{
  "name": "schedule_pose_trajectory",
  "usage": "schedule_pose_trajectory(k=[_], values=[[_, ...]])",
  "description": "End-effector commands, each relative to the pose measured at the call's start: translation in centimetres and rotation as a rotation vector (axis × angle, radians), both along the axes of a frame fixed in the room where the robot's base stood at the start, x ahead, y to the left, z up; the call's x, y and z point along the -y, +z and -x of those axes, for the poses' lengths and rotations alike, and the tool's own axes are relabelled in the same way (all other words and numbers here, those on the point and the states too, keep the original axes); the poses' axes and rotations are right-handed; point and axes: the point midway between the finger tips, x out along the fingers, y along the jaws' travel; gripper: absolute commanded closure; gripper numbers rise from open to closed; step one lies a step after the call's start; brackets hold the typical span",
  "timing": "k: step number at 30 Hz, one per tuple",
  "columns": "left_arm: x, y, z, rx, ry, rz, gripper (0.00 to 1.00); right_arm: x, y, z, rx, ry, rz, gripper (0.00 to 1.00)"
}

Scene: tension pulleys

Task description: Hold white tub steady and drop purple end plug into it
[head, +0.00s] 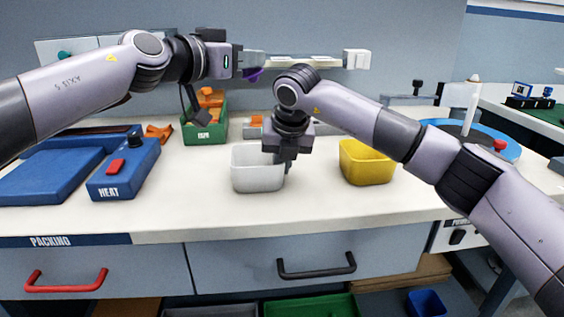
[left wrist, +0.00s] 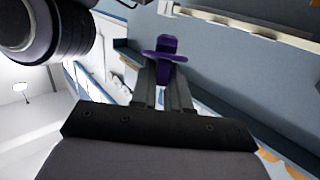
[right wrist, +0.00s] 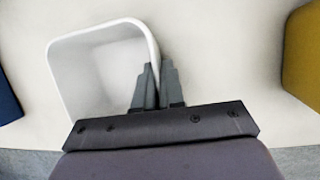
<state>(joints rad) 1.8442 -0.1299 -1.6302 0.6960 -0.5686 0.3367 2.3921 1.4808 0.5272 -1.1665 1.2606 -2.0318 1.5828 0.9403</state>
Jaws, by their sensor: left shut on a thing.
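The purple end plug (left wrist: 167,47) is between the fingertips of my left gripper (left wrist: 163,82) in the left wrist view. In the head view the left gripper (head: 252,64) is high above the back of the bench, and the plug (head: 254,75) shows just under its fingers. The white tub (head: 257,181) stands upright on the bench, its open top showing in the right wrist view (right wrist: 95,75). My right gripper (right wrist: 156,85) has one finger inside the tub and one outside, closed on its right wall. The head view (head: 283,163) shows it pointing down at the tub's right side.
A yellow bin (head: 367,163) stands right of the tub. A green bin (head: 204,130) with orange parts stands behind it to the left. A blue HEAT box (head: 124,172) and blue mat (head: 48,176) lie at the left. A rail with white parts (head: 305,61) runs behind the left gripper.

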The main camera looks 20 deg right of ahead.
Motion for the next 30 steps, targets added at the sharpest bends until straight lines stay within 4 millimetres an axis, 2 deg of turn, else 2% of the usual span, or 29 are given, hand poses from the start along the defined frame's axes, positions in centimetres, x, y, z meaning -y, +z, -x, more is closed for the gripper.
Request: schedule_pose_trajectory(k=[30], values=[[0.0,-6.8,0.0,-0.003,0.0,0.001,1.0,0.0,0.1,0.0,0.001,0.0,-0.001,1.0]])
